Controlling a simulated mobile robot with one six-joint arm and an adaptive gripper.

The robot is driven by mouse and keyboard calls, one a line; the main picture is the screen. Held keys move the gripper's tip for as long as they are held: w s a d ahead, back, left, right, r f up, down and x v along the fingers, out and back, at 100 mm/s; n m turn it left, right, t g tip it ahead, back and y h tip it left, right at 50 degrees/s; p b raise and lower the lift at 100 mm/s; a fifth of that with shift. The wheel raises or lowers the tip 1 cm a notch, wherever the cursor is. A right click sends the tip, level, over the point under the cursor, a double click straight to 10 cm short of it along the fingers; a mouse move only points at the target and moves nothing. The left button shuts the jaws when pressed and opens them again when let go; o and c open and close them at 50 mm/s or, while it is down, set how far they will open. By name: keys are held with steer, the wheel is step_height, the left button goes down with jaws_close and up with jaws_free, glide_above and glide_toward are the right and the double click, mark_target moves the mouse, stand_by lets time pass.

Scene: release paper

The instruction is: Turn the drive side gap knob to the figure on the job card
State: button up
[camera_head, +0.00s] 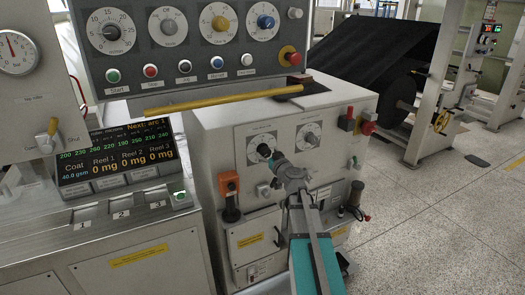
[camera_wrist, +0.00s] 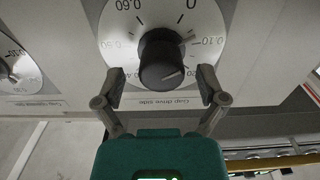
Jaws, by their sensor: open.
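The drive side gap knob (camera_wrist: 161,62) is a dark round knob on a white dial (camera_wrist: 120,40), upside down in the wrist view above the label "Gap drive side". The figures 0, 0.10, 0.50 and 0.60 show. A pale mark on the knob points toward the lower right of the picture. My gripper (camera_wrist: 162,86) is open, one finger each side of the knob with gaps showing; its depth is hard to tell. In the head view my gripper (camera_head: 276,160) is in front of the left dial (camera_head: 254,139). I cannot make out a job card.
A second gap dial (camera_head: 308,135) sits right of it, also at the left in the wrist view (camera_wrist: 14,68). A yellow rail (camera_head: 205,101) runs above. The floor at right is clear.

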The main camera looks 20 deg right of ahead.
steer(key=shift+w+a, duration=0.1)
steer(key=shift+w, duration=0.55)
steer(key=c, duration=1.1)
steer(key=shift+c, duration=0.2)
